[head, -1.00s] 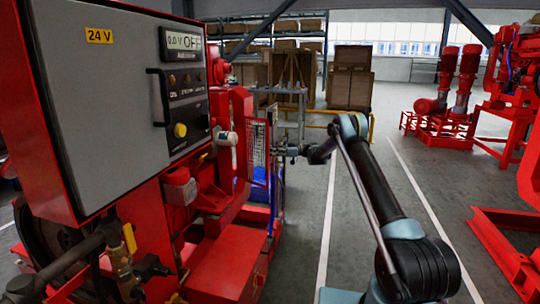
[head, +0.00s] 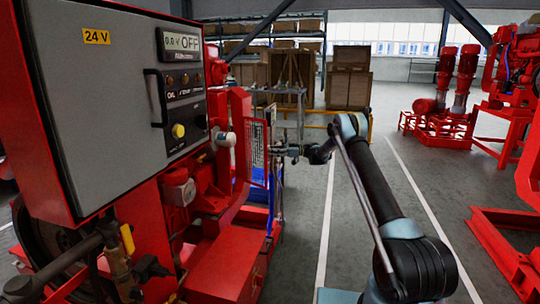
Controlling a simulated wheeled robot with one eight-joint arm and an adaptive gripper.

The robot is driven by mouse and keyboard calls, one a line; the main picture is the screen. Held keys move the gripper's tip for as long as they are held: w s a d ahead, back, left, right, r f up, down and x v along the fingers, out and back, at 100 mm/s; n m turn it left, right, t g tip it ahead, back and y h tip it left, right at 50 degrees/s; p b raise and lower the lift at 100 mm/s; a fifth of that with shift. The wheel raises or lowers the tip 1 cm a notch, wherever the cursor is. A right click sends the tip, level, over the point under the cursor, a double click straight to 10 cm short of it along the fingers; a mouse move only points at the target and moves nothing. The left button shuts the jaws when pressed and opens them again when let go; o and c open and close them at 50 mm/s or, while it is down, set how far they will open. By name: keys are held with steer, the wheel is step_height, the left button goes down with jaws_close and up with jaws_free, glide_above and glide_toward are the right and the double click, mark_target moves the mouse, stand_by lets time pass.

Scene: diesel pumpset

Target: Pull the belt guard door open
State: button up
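The belt guard door (head: 257,150) looks like a narrow red-framed mesh panel on the right side of the red pumpset, seen nearly edge-on in the head view. My gripper (head: 279,150) is at the end of my arm, just right of the panel's edge. It is small and far off, so I cannot tell whether its fingers are open or shut, or whether they touch the door. The door's handle is not clear behind the gripper.
A grey control cabinet (head: 110,100) with a 24 V label fills the left, on the red pumpset (head: 218,262). Clear grey floor (head: 300,225) lies right of the pumpset. Wooden crates (head: 350,85) stand behind, and a red frame (head: 500,255) lies at the right.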

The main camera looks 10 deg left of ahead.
steer(key=v, duration=1.1)
